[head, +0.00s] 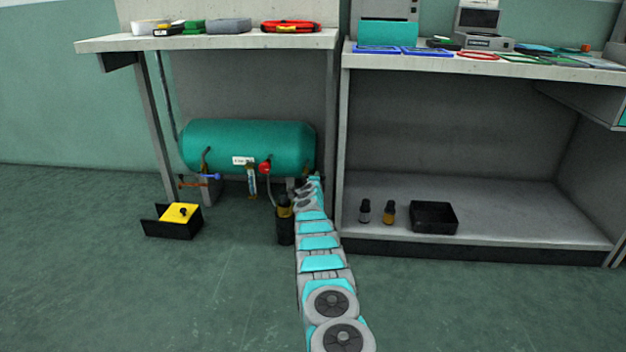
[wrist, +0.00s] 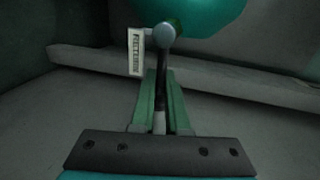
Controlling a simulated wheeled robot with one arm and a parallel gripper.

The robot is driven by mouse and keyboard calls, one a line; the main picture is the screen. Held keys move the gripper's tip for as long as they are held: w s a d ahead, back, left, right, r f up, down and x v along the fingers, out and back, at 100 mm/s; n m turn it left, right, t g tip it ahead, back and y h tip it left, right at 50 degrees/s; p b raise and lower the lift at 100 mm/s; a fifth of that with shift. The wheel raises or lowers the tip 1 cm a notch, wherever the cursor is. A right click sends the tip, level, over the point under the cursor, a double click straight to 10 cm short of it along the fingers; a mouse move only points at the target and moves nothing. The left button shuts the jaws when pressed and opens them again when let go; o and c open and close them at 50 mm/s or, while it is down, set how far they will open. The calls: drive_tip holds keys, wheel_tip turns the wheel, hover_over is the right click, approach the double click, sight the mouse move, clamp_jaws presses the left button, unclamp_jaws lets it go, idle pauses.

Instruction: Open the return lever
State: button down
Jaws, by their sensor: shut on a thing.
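In the wrist view, the return lever (wrist: 162,62) is a dark bar with a round grey hub (wrist: 165,34) at its far end. A white tag (wrist: 136,52) beside it appears to read RETURN. My gripper (wrist: 162,74) is shut on the lever, with one green finger on each side of the bar. The lever runs from the hub straight back toward my gripper's palm. In the head view, my gripper (head: 314,181) is at the right end of the teal tank (head: 248,143), where my arm hides the lever.
A red knob (head: 265,167) and a blue lever (head: 209,176) sit along the tank's underside. A dark container (head: 285,232) stands left of my arm. A yellow-topped black box (head: 172,222) is on the floor. A shelf unit (head: 480,205) stands close on the right.

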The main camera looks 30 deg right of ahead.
drive_tip(key=shift+d+f, duration=0.1)
drive_tip(key=shift+f, duration=0.1)
idle(0.6)
drive_tip(key=c, duration=0.9)
unclamp_jaws()
drive_tip(key=shift+s+r, duration=0.1)
